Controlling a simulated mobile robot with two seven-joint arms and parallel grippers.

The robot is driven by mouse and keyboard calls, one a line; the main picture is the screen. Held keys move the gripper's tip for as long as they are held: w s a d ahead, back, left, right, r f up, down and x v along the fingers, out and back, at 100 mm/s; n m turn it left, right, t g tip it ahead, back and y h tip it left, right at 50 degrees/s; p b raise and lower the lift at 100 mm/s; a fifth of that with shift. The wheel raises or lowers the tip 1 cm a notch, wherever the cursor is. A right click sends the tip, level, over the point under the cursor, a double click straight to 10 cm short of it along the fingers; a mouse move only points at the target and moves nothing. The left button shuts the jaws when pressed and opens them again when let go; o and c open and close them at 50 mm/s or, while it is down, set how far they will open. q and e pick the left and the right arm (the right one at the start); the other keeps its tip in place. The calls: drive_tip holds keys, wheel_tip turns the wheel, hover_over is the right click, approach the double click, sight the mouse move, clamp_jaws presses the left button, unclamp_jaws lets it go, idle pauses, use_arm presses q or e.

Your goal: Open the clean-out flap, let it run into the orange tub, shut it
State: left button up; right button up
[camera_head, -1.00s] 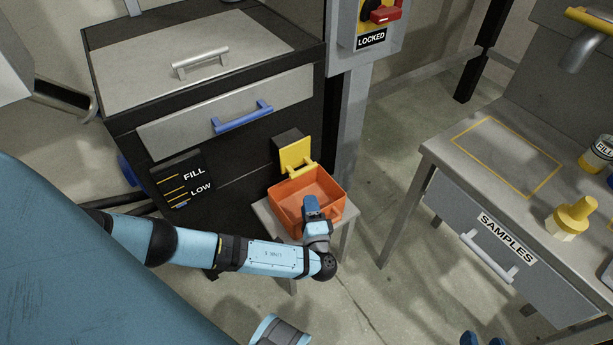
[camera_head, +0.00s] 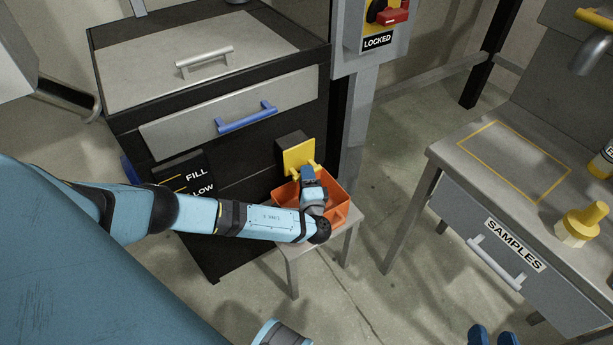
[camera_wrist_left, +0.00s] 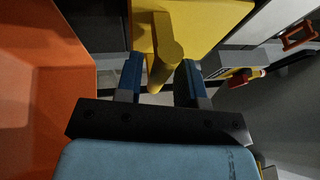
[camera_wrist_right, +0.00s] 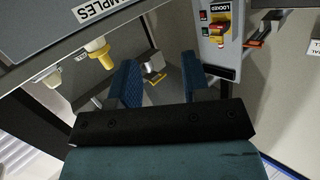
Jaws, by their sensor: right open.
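The yellow clean-out flap (camera_head: 297,154) stands upright against the black spout box on the dark cabinet and looks shut. Its yellow handle sticks out at the bottom. My left gripper (camera_head: 310,171) is open at the handle, above the orange tub (camera_head: 340,214). In the left wrist view the handle (camera_wrist_left: 162,66) shows between and just beyond my two fingers (camera_wrist_left: 160,82), with gaps beside it. The tub (camera_wrist_left: 45,95) fills the left of that view. Its inside is partly hidden by my left arm in the head view. My right gripper (camera_head: 490,337) is open and empty.
The tub stands on a small grey stool (camera_head: 345,240). The cabinet has a drawer with a blue handle (camera_head: 246,117) and a FILL/LOW gauge. A LOCKED switch box (camera_head: 378,42) is on the post. A bench (camera_head: 510,160) with yellow-topped bottles stands right, floor clear between.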

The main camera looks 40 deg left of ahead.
use_arm(q)
clamp_jaws()
